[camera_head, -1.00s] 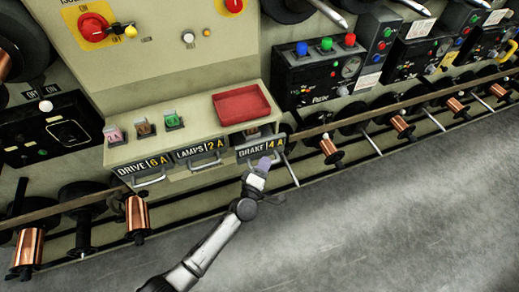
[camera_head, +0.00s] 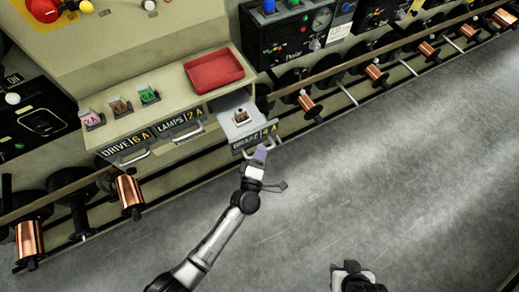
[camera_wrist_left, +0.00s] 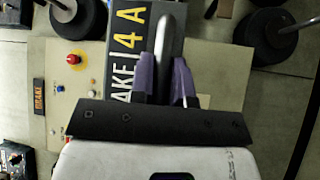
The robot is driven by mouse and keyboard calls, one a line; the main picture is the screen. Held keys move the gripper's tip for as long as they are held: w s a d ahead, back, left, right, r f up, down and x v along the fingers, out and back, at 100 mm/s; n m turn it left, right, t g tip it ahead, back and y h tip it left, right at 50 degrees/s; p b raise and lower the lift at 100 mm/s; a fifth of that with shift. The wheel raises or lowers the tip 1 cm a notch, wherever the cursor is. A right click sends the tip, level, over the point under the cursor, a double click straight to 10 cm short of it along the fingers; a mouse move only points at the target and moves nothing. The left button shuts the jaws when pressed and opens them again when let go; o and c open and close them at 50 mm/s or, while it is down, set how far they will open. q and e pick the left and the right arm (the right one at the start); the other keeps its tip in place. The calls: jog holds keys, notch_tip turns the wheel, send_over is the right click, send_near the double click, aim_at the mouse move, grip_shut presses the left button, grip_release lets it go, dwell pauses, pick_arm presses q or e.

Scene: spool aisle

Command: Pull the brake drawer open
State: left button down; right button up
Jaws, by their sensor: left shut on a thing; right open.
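The brake drawer (camera_head: 235,130), marked BRAKE 4A, stands pulled out from the grey-beige cabinet, and its inside shows from above. A small brownish fuse-like piece (camera_head: 240,117) sits in it. My left gripper (camera_head: 261,153) is at the drawer front, its purple fingers shut on the drawer handle. In the left wrist view the fingers (camera_wrist_left: 163,88) lie on both sides of the grey handle bar (camera_wrist_left: 165,40), beside the drawer's label plate (camera_wrist_left: 128,45). My right gripper (camera_head: 352,274) is open and empty at the bottom edge, over the floor.
The drive drawer (camera_head: 125,147) and the lamps drawer (camera_head: 180,124) are to the left; the lamps drawer looks slightly out. A red tray (camera_head: 214,71) and several small coloured fuses lie on the cabinet top. A rail with copper spools (camera_head: 130,194) runs alongside. The grey floor is clear.

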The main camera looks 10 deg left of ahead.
pick_arm(q)
jog(key=c, duration=1.1)
grip_release()
jog(key=shift+s, duration=0.1)
jog(key=shift+s, duration=0.3)
jog(key=s+a+f+p, duration=0.1)
jog(key=s+f, duration=0.1)
jog(key=s, duration=1.1)
jog(key=shift+w, duration=0.1)
